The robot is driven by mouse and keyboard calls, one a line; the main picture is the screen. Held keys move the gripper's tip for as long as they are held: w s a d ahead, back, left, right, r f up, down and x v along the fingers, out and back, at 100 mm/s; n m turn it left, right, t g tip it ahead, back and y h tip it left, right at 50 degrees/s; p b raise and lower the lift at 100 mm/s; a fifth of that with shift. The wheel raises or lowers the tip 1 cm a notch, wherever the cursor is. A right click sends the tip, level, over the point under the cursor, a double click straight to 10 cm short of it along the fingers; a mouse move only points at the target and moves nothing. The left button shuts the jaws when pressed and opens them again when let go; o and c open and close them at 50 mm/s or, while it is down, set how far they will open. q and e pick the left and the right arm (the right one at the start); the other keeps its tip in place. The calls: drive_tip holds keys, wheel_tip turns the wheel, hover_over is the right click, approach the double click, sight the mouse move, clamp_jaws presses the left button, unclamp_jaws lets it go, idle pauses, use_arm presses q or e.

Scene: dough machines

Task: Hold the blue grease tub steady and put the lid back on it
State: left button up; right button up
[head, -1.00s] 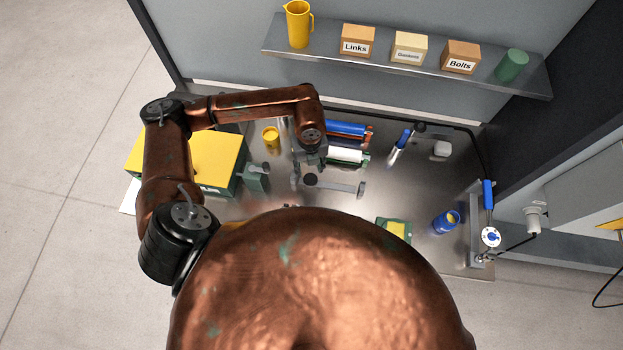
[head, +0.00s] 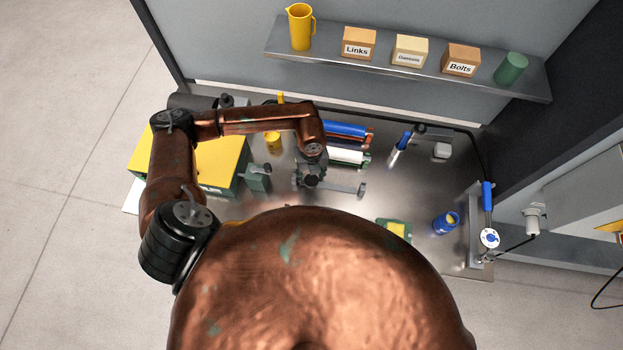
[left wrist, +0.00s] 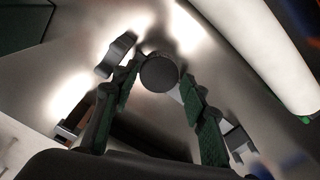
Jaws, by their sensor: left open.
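My left gripper (head: 311,182) is over the bench middle, far left of the tub. In the left wrist view its green-padded fingers (left wrist: 158,88) are spread apart. A dark round piece (left wrist: 159,72) shows between their tips; I cannot tell whether they touch it. It seems to belong to, or lie by, a grey bar (head: 343,188). My right gripper is not in view.
A yellow-topped box (head: 215,160) and a yellow cup (head: 273,143) are at the left. Blue and white rollers (head: 346,155) lie behind my left gripper. A green tray (head: 396,228) is left of the tub; a blue-handled fixture (head: 488,200) is right of it. The bench between is mostly clear.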

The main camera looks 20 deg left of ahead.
use_arm(q)
drive_tip(key=shift+f, duration=0.65)
drive_tip(key=shift+c, duration=0.3)
drive_tip(key=c, duration=0.4)
drive_tip(key=shift+o, duration=0.2)
drive_tip(key=shift+r, duration=0.15)
drive_tip(key=shift+r, duration=0.5)
drive_tip(key=s+r, duration=0.4)
drive_tip(key=s+r+b, duration=0.1)
drive_tip(key=s+r, duration=0.3)
drive_tip(key=s, duration=0.1)
drive_tip(key=s+r+b, duration=0.1)
drive_tip(key=s+r, duration=0.2)
drive_tip(key=s, duration=0.2)
drive_tip(key=shift+r, duration=0.4)
